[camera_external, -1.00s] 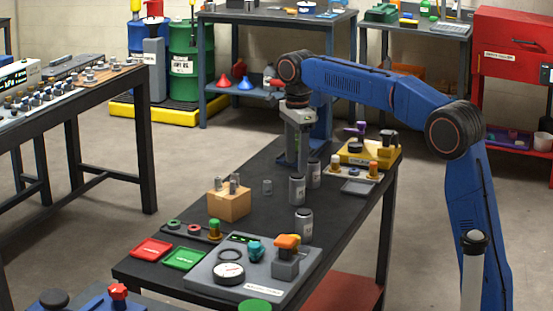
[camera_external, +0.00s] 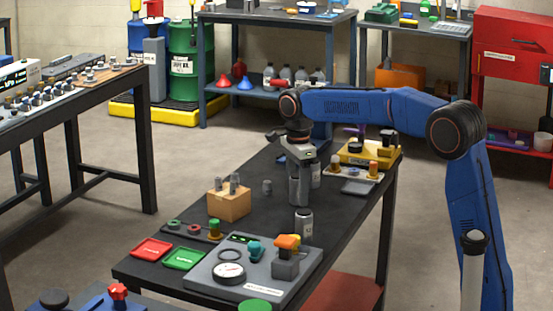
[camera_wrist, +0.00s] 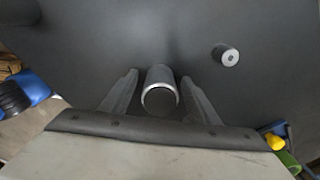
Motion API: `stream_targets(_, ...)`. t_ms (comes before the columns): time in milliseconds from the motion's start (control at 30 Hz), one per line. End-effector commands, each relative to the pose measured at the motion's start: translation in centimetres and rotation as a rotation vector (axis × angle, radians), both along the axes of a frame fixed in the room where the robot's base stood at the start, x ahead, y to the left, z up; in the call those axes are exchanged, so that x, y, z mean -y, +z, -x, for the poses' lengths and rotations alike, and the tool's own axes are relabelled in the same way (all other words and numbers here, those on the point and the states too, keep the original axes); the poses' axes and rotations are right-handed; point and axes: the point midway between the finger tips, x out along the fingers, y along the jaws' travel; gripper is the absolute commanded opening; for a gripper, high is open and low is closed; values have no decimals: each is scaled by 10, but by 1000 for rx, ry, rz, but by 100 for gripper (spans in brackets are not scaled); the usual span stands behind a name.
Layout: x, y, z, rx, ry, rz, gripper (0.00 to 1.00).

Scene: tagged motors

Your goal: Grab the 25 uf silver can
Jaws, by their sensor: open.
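My gripper (camera_external: 298,190) points down over the black bench, its jaws open around a silver can. In the wrist view, that can (camera_wrist: 160,76) stands between the two fingers, with a gap on each side near its top. In the external view the gripper mostly hides it. A second silver can (camera_external: 304,222) stands in front of the gripper. A third can (camera_external: 316,175) shows partly behind it. No rating on any can is readable, so I cannot tell which is 25 uf.
A wooden block with metal pieces (camera_external: 229,205) stands left of the gripper. A grey panel with a gauge (camera_external: 215,284), red tray (camera_external: 151,249) and green tray (camera_external: 184,258) lie at the near end. A yellow fixture (camera_external: 362,155) is at the far end.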

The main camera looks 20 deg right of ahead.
Motion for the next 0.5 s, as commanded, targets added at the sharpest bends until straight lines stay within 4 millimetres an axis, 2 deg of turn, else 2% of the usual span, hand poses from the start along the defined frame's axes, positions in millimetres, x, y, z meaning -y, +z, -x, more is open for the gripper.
stream_targets(167,0,0,0,0,0,0,53)
stream_targets(333,0,0,0,0,0,0,13)
stream_targets(500,0,1,0,0,0,0,10)
